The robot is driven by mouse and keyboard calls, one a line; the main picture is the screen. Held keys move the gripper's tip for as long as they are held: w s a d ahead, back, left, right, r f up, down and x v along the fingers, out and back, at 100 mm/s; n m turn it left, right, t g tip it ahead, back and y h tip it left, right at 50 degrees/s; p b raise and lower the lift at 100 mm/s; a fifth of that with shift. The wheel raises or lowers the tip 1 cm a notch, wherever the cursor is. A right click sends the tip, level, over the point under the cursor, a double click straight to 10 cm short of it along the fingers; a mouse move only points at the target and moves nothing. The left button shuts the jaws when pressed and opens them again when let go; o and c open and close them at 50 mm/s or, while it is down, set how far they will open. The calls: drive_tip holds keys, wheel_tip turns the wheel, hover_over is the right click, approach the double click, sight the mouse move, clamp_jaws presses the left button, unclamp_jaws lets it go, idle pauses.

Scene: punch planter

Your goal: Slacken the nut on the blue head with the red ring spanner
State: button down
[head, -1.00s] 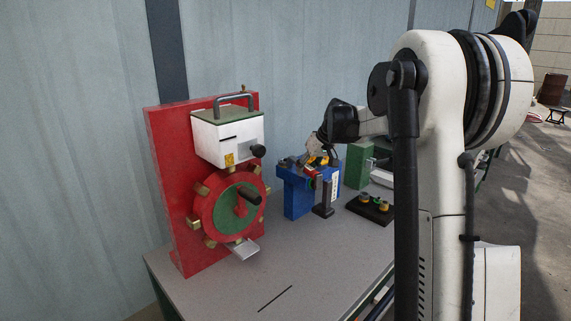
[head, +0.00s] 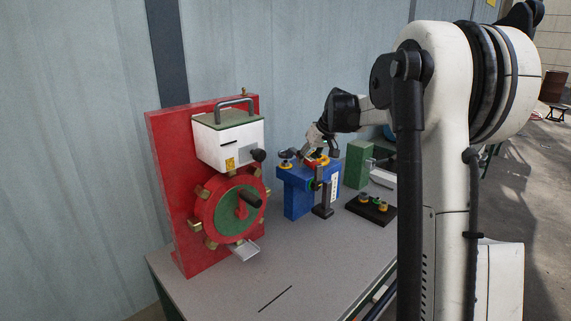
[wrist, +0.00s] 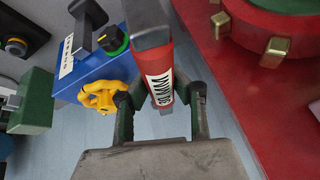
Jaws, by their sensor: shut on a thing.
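The blue head (head: 297,198) stands on the bench, right of the red panel. My gripper (head: 318,157) is low over its top. In the wrist view my gripper (wrist: 162,112) is shut on a red handle (wrist: 158,75) with a white label, apparently the spanner; a grey bar (wrist: 150,38) shows at its far end. The ring is not clearly visible. A yellow lobed part (wrist: 103,96) lies just left of the fingers. A green and black knob (wrist: 113,41) sits on the blue head. I cannot tell which part is the nut or whether the spanner touches it.
A red panel (head: 169,190) with a white box (head: 228,143) and a red and green wheel (head: 230,212) stands left. A green block (head: 357,165) and a black tray (head: 369,209) with small knobs are right. The front bench top (head: 240,285) is mostly clear.

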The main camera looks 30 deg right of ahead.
drive_tip(key=shift+r+p, duration=1.2)
drive_tip(key=shift+r, duration=1.3)
drive_tip(key=s+d+r+m+h, duration=0.1)
drive_tip(key=s+d, duration=0.3)
drive_tip(key=s, duration=0.5)
drive_tip(key=s+d+r+m+h, duration=0.1)
drive_tip(key=s+d+r+m, duration=0.2)
drive_tip(key=s, duration=0.6)
drive_tip(key=s+d+r+m+h, duration=0.1)
drive_tip(key=s+d+r+m, duration=0.1)
drive_tip(key=s+d, duration=0.5)
drive_tip(key=s+m, duration=0.1)
drive_tip(key=s, duration=0.2)
drive_tip(key=shift+d+r+h, duration=0.25)
drive_tip(key=shift+r+h, duration=0.1)
drive_tip(key=shift+h, duration=0.05)
